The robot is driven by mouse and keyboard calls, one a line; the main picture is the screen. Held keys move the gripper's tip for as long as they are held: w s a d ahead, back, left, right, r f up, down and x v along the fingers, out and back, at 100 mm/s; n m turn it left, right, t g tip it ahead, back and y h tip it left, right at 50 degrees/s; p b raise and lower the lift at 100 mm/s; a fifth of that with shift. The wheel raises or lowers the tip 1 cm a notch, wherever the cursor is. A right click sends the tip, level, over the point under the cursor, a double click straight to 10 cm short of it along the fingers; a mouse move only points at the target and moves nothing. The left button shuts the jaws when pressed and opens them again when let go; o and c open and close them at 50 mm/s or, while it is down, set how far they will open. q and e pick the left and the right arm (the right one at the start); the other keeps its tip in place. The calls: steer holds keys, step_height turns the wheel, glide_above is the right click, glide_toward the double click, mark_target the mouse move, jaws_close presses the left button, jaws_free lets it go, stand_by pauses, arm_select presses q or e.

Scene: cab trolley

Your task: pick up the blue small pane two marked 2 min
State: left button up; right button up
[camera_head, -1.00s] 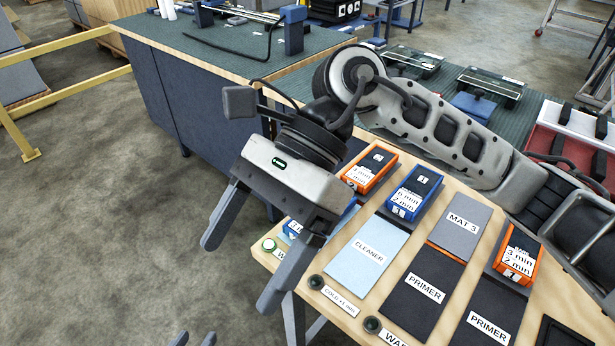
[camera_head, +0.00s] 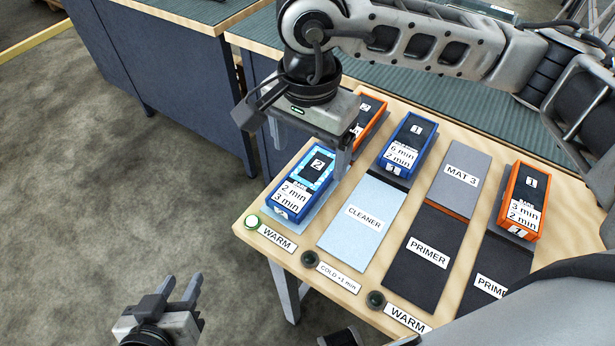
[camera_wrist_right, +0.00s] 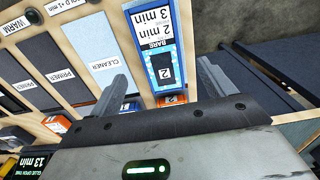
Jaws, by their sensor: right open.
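The small blue pane two (camera_head: 317,167) is a dark panel with a light blue rim and a "2" tag. It lies in a blue holder (camera_head: 295,216) labelled 2 min and 3 min, at the table's left end. The wrist view shows the pane (camera_wrist_right: 156,62) and its holder (camera_wrist_right: 139,20) ahead of my right fingers. My right gripper (camera_head: 310,146) is open and empty, above the holder's far end; the height of the gap is hard to judge. My left gripper (camera_head: 181,287) is open and empty, low at the left, off the table.
Another blue holder (camera_head: 403,155) and an orange holder (camera_head: 521,203) stand to the right. Another orange holder (camera_head: 372,122) is partly behind my right gripper. Cleaner (camera_head: 364,222) and primer (camera_head: 425,259) mats lie flat. A green-topped bench (camera_head: 450,92) is behind the table.

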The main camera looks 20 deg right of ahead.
mark_target(309, 175)
steer(key=shift+w+f+p, duration=0.15)
steer(key=shift+f+p, duration=0.15)
steer(key=shift+f, duration=2.55)
steer(key=c, duration=1.3)
steer(key=shift+r, duration=0.1)
